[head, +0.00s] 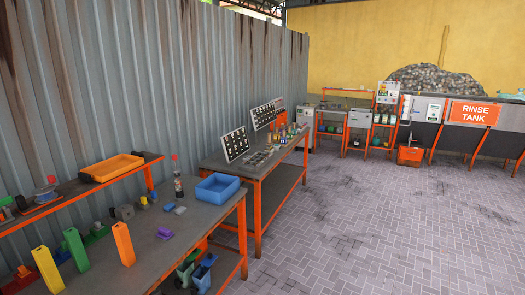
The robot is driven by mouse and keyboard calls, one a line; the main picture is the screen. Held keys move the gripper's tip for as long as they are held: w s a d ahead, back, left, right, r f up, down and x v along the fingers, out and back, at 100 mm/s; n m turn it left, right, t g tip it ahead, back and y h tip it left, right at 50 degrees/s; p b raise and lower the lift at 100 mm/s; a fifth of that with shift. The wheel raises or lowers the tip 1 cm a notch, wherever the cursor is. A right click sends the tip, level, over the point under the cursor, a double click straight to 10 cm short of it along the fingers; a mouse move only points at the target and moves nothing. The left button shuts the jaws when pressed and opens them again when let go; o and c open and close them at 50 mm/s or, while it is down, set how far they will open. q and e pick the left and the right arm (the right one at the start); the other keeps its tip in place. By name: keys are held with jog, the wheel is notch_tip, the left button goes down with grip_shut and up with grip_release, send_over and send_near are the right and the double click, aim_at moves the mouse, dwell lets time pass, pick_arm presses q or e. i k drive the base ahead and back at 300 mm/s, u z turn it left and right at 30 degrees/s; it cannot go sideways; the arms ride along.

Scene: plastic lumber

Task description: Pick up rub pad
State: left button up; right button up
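No rub pad can be told for certain in the head view. Small pieces lie on the near workbench (150,255): a purple piece (164,233), a small blue block (169,207) and a flat grey piece (180,211) near the blue tray. They are too small to tell which, if any, is the pad. Neither of my grippers shows in the view.
A blue tray (217,187), a dark bottle (178,188) and upright yellow (48,270), green (76,249) and orange (123,244) blocks stand on the near bench. An orange tray (113,167) sits on its raised shelf. A second bench (265,168) stands behind. The paved floor (380,220) at right is clear.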

aim_at(164, 234)
jog(key=z, duration=0.35)
jog(key=i, duration=0.95)
jog(key=u, duration=0.55)
jog(key=i, duration=1.4)
jog(key=u, duration=1.2)
